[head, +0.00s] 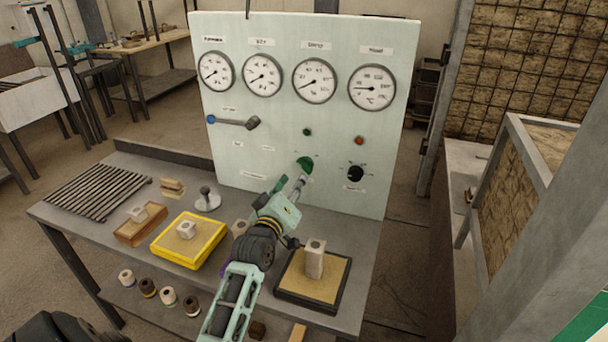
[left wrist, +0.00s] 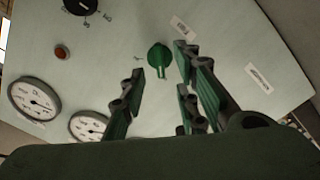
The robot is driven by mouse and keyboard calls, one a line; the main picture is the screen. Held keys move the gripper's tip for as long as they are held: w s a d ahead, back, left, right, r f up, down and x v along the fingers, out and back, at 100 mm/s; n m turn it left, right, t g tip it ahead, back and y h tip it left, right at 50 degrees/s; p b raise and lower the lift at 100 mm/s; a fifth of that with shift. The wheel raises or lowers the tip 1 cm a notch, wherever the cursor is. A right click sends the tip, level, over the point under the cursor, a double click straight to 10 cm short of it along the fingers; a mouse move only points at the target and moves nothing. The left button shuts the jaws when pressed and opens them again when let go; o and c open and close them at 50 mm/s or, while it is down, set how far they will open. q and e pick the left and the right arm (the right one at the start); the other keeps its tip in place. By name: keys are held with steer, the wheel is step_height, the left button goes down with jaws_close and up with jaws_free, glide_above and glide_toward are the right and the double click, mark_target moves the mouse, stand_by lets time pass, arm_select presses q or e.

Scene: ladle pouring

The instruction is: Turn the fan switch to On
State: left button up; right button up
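A pale panel (head: 290,150) stands upright at the back of the table and carries two rotary knobs low on its right half. The green knob (head: 305,165) also shows in the left wrist view (left wrist: 158,56). The black knob (head: 356,173), with small position marks around it, is at the top edge of the left wrist view (left wrist: 80,5). The labels are too small to tell which is the fan switch. My left gripper (head: 292,185) is in front of the green knob. In the left wrist view its fingers (left wrist: 160,88) are spread with nothing between them, the knob beyond them. My right gripper is not in view.
Above the knobs are a green light (head: 307,132), a red light (head: 359,140) and a row of gauges. A lever with a blue end (head: 211,119) is at left. A yellow tray (head: 160,250) and a dark-framed tray (head: 330,303) lie on the table (head: 95,230).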

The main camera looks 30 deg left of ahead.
mark_target(304, 170)
arm_select(q)
steer(key=x, duration=0.6)
steer(key=shift+w, duration=0.25)
jaws_close()
